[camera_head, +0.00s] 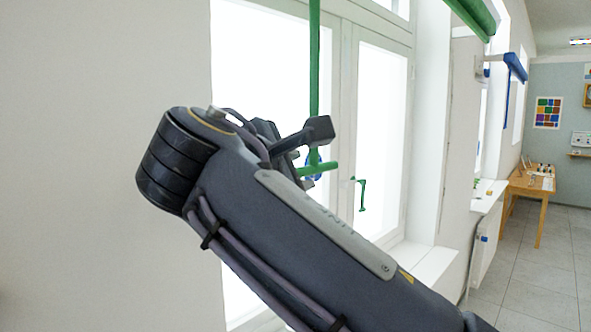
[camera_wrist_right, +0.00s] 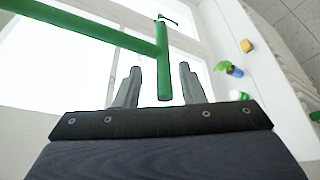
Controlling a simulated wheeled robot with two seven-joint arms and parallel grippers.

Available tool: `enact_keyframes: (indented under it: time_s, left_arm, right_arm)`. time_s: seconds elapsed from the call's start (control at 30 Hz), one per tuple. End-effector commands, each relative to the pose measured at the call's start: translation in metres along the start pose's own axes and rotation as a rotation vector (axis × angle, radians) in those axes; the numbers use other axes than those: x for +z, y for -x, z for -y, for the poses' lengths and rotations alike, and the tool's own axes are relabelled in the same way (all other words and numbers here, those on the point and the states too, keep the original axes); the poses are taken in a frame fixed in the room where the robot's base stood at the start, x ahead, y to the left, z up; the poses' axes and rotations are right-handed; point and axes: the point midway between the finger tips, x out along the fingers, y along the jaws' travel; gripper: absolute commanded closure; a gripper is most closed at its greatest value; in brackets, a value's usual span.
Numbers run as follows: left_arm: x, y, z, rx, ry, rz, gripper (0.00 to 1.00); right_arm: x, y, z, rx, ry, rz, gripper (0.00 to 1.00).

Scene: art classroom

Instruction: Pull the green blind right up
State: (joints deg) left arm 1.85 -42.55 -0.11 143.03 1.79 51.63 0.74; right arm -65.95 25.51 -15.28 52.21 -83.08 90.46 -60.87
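A green rod (camera_head: 314,60) hangs down in front of the bright window in the head view. A green crossbar handle (camera_head: 318,169) is at its lower end. A green roller tube (camera_head: 473,14) shows at the top right; no lowered green cloth is seen. My right gripper (camera_head: 318,150) is at the handle, partly hidden by its own arm. In the right wrist view the handle (camera_wrist_right: 163,75) lies between the two open fingers, with gaps on both sides; the rod (camera_wrist_right: 95,30) runs off to the upper left. My left gripper is not in view.
The window frame (camera_head: 345,110) has a small green handle (camera_head: 362,194). A white sill (camera_head: 428,262) lies below. Farther right are a blue roller (camera_head: 515,67), a radiator (camera_head: 482,245) and a wooden table (camera_head: 530,184). A bare wall (camera_head: 90,70) is at left.

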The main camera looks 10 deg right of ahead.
Motion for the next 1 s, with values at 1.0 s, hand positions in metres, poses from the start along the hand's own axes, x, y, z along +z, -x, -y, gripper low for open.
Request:
enact_keyframes:
  time_s: [1.0]
  left_arm:
    - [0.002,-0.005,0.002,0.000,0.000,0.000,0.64]
  right_arm:
    - [0.000,0.078,0.000,0.002,-0.001,-0.001,0.64]
